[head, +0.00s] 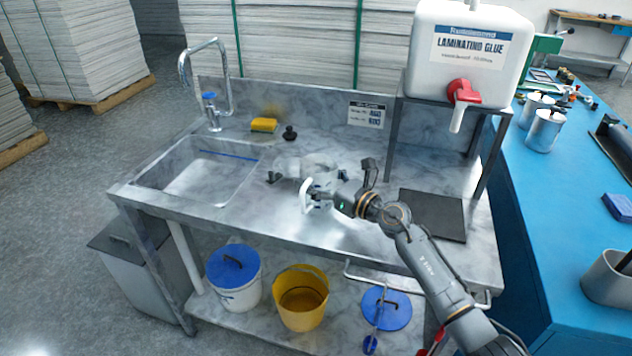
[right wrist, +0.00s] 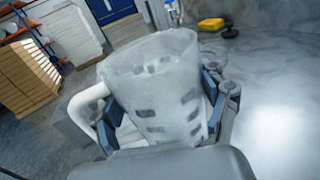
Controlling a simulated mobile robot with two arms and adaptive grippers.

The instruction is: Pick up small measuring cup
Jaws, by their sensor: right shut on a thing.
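The small measuring cup (right wrist: 160,75) is a translucent, whitish cup with a white handle (right wrist: 88,100). In the right wrist view it fills the middle, with its rim toward the top of the picture. My right gripper (right wrist: 165,105) is shut around its body, one finger on each side. In the head view the right gripper (head: 318,190) is over the steel counter (head: 320,235), right of the sink; the white handle (head: 304,196) shows at its left. I cannot tell whether the cup touches the counter. My left gripper is in neither view.
The sink (head: 200,172) with its tall faucet (head: 212,85) is at left. A yellow sponge (head: 264,125) and a black stopper (head: 290,133) lie behind the gripper. A laminating glue tank (head: 465,60) stands at back right, above a dark mat (head: 432,214). Buckets stand on the lower shelf.

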